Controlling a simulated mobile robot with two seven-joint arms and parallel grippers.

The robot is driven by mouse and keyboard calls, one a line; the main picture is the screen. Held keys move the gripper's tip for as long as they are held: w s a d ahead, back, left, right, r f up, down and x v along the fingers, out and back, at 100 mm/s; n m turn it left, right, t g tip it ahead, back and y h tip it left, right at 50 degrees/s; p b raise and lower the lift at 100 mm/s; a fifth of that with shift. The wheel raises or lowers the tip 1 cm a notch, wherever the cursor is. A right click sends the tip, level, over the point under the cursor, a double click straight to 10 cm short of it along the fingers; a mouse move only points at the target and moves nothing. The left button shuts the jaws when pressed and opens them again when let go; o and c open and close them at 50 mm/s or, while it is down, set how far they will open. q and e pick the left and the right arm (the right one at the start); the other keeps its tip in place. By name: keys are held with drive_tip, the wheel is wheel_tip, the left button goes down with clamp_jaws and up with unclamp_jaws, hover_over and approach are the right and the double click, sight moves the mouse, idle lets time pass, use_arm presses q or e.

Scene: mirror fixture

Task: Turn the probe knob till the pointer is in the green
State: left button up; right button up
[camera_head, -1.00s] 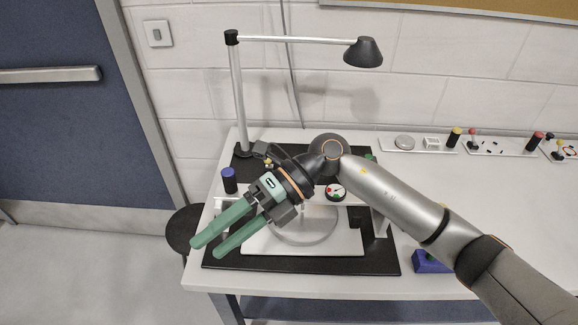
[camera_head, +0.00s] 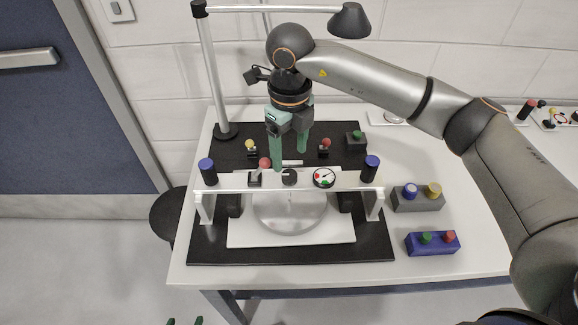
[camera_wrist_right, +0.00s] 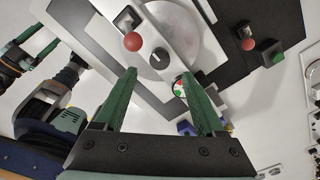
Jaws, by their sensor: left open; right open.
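The probe knob (camera_head: 289,177) is a small black knob on the white bridge (camera_head: 345,179) over the round plate. It also shows in the right wrist view (camera_wrist_right: 157,59). The dial (camera_head: 324,178), with red and green patches, is just right of it; it also shows in the wrist view (camera_wrist_right: 180,88). I cannot tell the pointer's exact reading. My right gripper (camera_head: 289,160) is open, pointing down close to the knob, apart from it as far as I can see.
A red-ball lever (camera_head: 265,163) stands left of the knob. Blue-topped posts (camera_head: 208,171) (camera_head: 371,168) mark the bridge ends. A lamp (camera_head: 348,20) overhangs behind. Button boxes (camera_head: 432,243) (camera_head: 417,200) sit at the right.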

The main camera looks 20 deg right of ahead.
sight(289, 174)
wheel_tip(289, 174, down, 6)
drive_tip(key=shift+f, duration=0.1)
drive_tip(key=shift+c, duration=0.2)
clamp_jaws()
idle(0.5)
